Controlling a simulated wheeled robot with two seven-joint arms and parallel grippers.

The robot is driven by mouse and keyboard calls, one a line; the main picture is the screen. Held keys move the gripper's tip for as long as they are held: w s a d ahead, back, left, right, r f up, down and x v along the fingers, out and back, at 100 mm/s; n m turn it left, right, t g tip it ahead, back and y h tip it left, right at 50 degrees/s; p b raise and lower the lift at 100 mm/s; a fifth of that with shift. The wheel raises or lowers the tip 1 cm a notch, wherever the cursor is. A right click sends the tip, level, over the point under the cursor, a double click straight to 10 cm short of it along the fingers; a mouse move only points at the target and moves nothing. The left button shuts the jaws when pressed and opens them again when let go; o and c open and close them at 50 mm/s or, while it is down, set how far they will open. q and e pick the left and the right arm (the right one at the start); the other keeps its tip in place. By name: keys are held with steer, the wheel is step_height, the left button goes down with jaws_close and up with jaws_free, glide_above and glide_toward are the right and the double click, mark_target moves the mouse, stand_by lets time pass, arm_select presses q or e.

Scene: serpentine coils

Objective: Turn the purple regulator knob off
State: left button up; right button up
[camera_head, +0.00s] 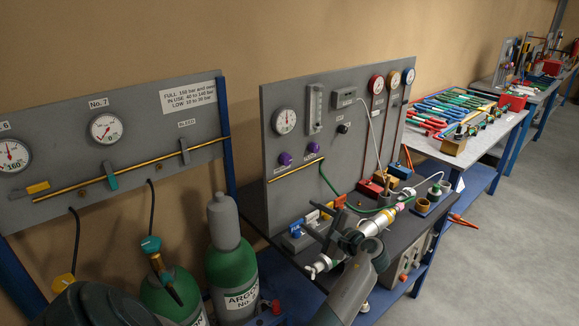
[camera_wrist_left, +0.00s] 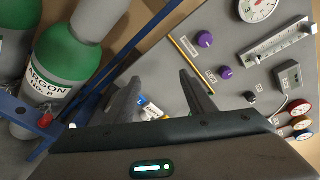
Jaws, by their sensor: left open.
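Two purple knobs sit on the upright grey panel (camera_head: 350,120): a left one (camera_head: 285,158) and a slightly higher right one (camera_head: 313,147). In the wrist view one knob (camera_wrist_left: 205,40) looks larger and the other (camera_wrist_left: 226,73) smaller. Which one is the regulator knob I cannot tell, and their settings are too small to read. My left gripper (camera_head: 320,238) is in front of the panel, below and apart from both knobs. In the wrist view its two fingers (camera_wrist_left: 160,80) are spread with nothing between them. My right gripper is not in view.
A green argon cylinder (camera_head: 229,262) stands left of the bench. A gauge (camera_head: 284,121), a flowmeter tube (camera_head: 315,108) and a brass pipe (camera_head: 296,171) are on the panel. A green hose (camera_head: 328,188) hangs from it. Blocks and fittings crowd the bench below; the floor at right (camera_head: 520,240) is clear.

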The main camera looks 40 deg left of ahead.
arm_select(q)
steer(key=w+r+m+y, duration=0.1)
steer(key=w+r+y, duration=0.1)
steer(key=w+r, duration=0.3)
step_height(320, 180, up, 4)
steer(key=shift+a+f+m+g, duration=0.15)
steer(key=shift+a+m+g, duration=0.15)
steer(key=shift+m, duration=0.1)
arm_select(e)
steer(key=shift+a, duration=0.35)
arm_select(q)
steer(key=shift+w, duration=0.15)
